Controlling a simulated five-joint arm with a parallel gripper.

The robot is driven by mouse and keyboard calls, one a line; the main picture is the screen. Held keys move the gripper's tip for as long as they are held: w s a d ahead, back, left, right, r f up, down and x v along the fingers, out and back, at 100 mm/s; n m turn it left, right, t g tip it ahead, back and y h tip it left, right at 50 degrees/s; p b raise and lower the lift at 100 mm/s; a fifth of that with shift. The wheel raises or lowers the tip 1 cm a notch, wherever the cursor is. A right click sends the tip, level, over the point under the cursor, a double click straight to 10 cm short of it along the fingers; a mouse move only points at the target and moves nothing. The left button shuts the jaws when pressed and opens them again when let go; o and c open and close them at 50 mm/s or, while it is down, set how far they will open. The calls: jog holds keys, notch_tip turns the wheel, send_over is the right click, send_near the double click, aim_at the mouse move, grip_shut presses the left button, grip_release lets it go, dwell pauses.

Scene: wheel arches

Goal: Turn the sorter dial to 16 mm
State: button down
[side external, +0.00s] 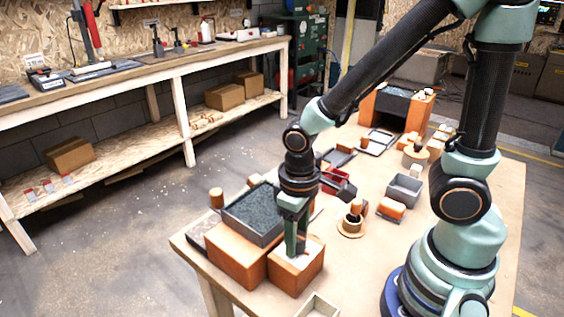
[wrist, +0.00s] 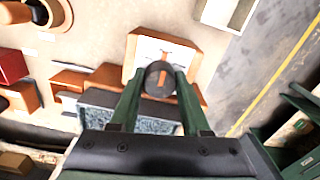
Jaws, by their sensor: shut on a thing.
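The sorter dial (wrist: 160,79) is a dark round knob with an orange pointer stripe, seen in the wrist view. It sits on the white face of an orange box (wrist: 189,34); in the side view this box (side external: 298,277) stands at the table's near edge. My gripper (wrist: 160,76) is shut on the dial, with one green finger on each side of it. In the side view my gripper (side external: 295,245) points down onto the white top, and its fingers hide the dial. Thin marks show on the white face, but I cannot read any numbers.
A dark tray of speckled grey material (side external: 254,212) rests on a larger orange block (side external: 233,257) right beside the dial box. A round wooden piece (side external: 351,226), a grey bin (side external: 404,190) and a red tray (side external: 338,184) stand farther along the table. An open pale box (side external: 318,307) is in front.

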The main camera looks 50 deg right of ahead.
jog(key=n, duration=1.1)
jog(key=shift+n, duration=0.3)
dwell(0.3)
jog(key=shift+c, duration=1.8)
grip_release()
jog(key=shift+r, duration=0.15)
notch_tip(320, 180, up, 12)
